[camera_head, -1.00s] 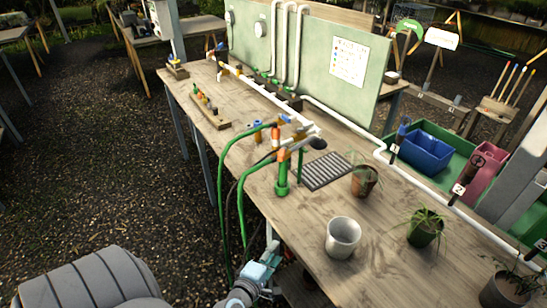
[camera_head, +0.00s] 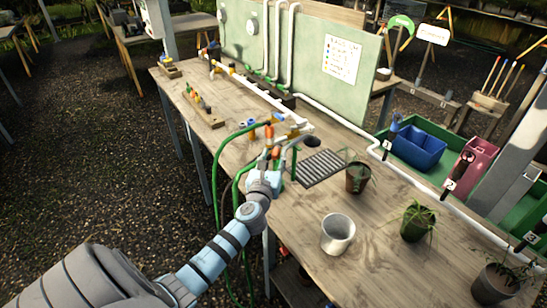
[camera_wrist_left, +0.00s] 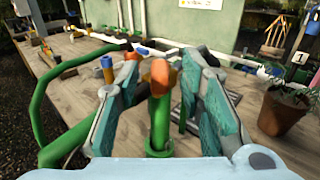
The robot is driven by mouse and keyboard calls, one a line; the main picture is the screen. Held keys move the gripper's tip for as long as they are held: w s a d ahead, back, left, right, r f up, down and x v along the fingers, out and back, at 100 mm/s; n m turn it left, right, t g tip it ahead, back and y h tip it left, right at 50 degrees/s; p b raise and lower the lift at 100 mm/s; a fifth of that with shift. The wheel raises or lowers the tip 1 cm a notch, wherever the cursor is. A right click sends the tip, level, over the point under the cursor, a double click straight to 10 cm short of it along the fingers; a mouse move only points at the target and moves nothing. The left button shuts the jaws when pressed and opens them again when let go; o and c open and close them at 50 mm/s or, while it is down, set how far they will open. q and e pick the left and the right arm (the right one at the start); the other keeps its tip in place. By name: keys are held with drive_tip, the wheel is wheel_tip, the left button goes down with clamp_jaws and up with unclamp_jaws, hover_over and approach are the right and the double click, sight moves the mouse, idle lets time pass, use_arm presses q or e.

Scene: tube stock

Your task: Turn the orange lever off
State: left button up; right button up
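A green standpipe (camera_wrist_left: 160,125) stands upright at the front of the bench, with an orange lever (camera_wrist_left: 160,74) at its top. In the head view the orange lever (camera_head: 276,153) shows just above my left gripper (camera_head: 273,164). In the left wrist view the two teal-padded fingers of my left gripper (camera_wrist_left: 162,88) are spread, one on each side of the standpipe top and lever. I cannot tell whether either finger touches the lever. A second orange piece (camera_wrist_left: 132,56) shows behind the left finger. The lower standpipe is mostly hidden in the head view. My right gripper is not in view.
Green hoses (camera_head: 216,165) loop off the bench's front edge beside my arm. A drain grate (camera_head: 322,167), a potted plant (camera_head: 355,180) and a white pot (camera_head: 337,235) stand to the right. A white pipe (camera_head: 345,122) runs along the back.

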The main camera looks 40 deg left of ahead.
use_arm(q)
drive_tip(key=shift+w, duration=0.1)
clamp_jaws()
drive_tip(key=shift+a+r, duration=0.1)
drive_tip(key=a+m+h+b, duration=0.1)
drive_tip(key=m+h+b, duration=0.1)
drive_tip(key=h+b, duration=0.1)
drive_tip(key=a+m+h+b, duration=0.1)
drive_tip(key=m+h+b, duration=0.2)
drive_tip(key=h+b, duration=0.1)
drive_tip(key=a+m+t+h+b, duration=0.1)
drive_tip(key=m+h+b, duration=0.2)
drive_tip(key=h+b, duration=0.1)
drive_tip(key=shift+s+a+h, duration=0.25)
drive_tip(key=shift+a+h, duration=0.15)
idle(0.3)
